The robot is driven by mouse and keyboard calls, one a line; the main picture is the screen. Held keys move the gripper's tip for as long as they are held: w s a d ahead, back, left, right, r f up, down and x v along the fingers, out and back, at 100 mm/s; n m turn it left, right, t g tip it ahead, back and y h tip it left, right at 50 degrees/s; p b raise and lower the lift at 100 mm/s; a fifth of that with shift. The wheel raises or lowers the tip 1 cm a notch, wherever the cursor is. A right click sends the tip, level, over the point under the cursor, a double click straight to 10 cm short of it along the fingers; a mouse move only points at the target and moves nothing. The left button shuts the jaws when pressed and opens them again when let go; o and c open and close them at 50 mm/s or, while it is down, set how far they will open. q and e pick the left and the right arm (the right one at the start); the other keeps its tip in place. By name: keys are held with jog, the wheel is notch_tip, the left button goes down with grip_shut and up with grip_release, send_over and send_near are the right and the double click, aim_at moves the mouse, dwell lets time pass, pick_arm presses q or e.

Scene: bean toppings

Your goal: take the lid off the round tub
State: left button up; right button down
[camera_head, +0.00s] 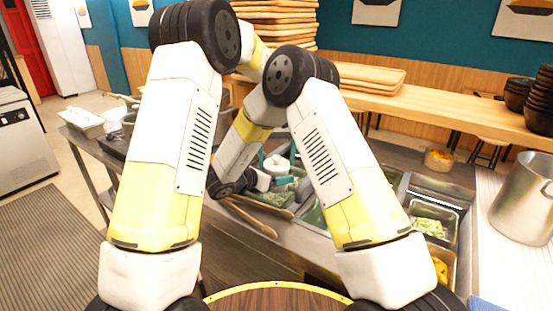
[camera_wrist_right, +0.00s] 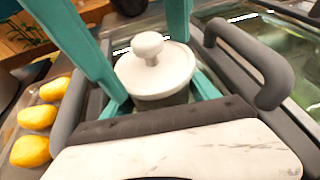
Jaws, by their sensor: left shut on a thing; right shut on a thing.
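The white lid (camera_wrist_right: 155,72) with a round knob shows in the right wrist view, level over the round tub, whose grey side (camera_wrist_right: 178,98) shows only as a sliver. I cannot tell whether lid and tub touch. In the head view the lid (camera_head: 275,162) is small, above the counter. My right gripper (camera_head: 285,180) comes in from the picture's left, its short teal fingertips (camera_wrist_right: 162,98) around the tub below the lid. My left gripper's long teal fingers (camera_wrist_right: 128,65) reach down on either side of the lid. Its body is hidden behind my arms.
Yellow fruits (camera_wrist_right: 36,118) lie left in the wrist view. Wooden utensils (camera_head: 250,218) lie on the counter's front edge. Metal bins with shredded greens (camera_head: 428,227) and a steel pot (camera_head: 523,200) stand right. A wooden shelf (camera_head: 440,110) runs behind.

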aim_at(277, 157)
pick_arm(q)
jog(key=shift+r, duration=0.1)
dwell(0.3)
jog(key=shift+r, duration=1)
jog(key=shift+r, duration=2)
pick_arm(e)
jog(key=shift+c, duration=0.7)
grip_release()
jog(key=shift+a, duration=0.1)
